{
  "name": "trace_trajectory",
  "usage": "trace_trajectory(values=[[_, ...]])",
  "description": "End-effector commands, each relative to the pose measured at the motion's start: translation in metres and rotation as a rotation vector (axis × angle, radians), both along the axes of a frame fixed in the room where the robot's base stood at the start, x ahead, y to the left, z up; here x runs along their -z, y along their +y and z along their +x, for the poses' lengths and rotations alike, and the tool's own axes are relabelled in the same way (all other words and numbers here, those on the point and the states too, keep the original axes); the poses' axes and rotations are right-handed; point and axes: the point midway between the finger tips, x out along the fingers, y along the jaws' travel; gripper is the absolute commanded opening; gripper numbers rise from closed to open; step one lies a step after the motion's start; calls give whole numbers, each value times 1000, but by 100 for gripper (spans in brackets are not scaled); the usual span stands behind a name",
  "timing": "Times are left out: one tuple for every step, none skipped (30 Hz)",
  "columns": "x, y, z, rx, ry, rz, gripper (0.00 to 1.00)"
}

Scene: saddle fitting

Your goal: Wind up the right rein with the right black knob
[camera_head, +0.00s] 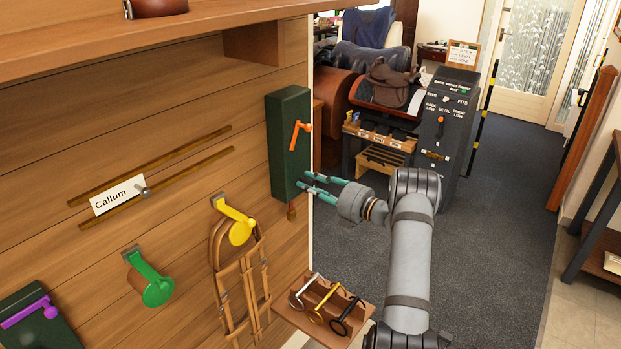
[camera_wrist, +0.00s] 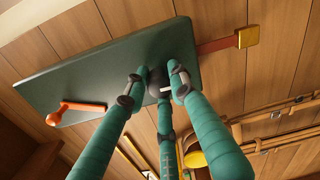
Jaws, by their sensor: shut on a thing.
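A dark green box (camera_head: 288,110) is fixed to the wooden wall panel, with an orange crank (camera_head: 298,134) on its face. A short brown strap, the rein (camera_head: 291,212), hangs from its lower end. In the wrist view the box (camera_wrist: 95,78) fills the upper left, the orange crank (camera_wrist: 75,108) is at left, and the rein (camera_wrist: 215,46) ends in a brass-coloured piece (camera_wrist: 247,37). My gripper (camera_head: 306,182) is at the box's lower part. Its teal fingers (camera_wrist: 158,84) are closed around a black knob (camera_wrist: 155,76), which they partly hide.
To the left are a yellow hook (camera_head: 238,228) with a bridle, a green hook (camera_head: 153,284), and another dark box with a purple crank (camera_head: 35,312). A small shelf (camera_head: 285,310) with bits sits below. The carpeted floor (camera_head: 505,200) to the right is clear.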

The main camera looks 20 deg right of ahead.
Motion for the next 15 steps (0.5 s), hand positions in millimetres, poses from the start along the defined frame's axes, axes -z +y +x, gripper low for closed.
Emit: trace_trajectory(values=[[2,2,-2,-4,33,36,0],[3,2,-2,-5,46,61,0],[3,2,-2,-6,64,94,0],[3,2,-2,-5,77,119,0],[3,2,-2,-5,91,144,0],[3,2,-2,-6,109,178,0],[3,2,-2,-5,122,203,0],[3,2,-2,-5,135,229,0],[3,3,-2,-5,152,261,0],[3,3,-2,-5,166,288,0],[3,2,-2,-5,179,313,0],[3,2,-2,-4,197,347,0],[3,2,-2,-4,210,371,0],[3,2,-2,-5,223,396,0],[3,3,-2,-6,241,429,0]])
